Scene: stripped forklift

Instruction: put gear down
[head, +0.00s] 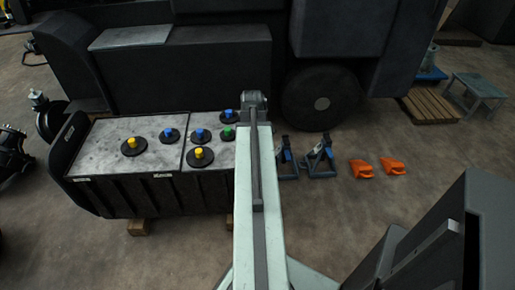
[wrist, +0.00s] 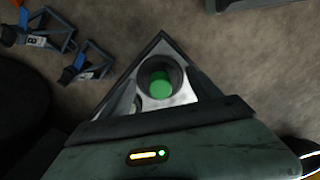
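In the wrist view a green-knobbed gear (wrist: 160,85) sits near a corner of a grey, black-edged surface, just beyond my gripper's dark edge. My gripper (head: 253,99) is at the arm's far end, over the table's right part.
A dark vehicle body with a wheel (head: 320,98) stands behind the table. Blue jack stands (head: 319,158) and orange pieces (head: 378,168) lie on the floor to the right. A wooden pallet (head: 431,105) and a small table (head: 477,87) stand farther right.

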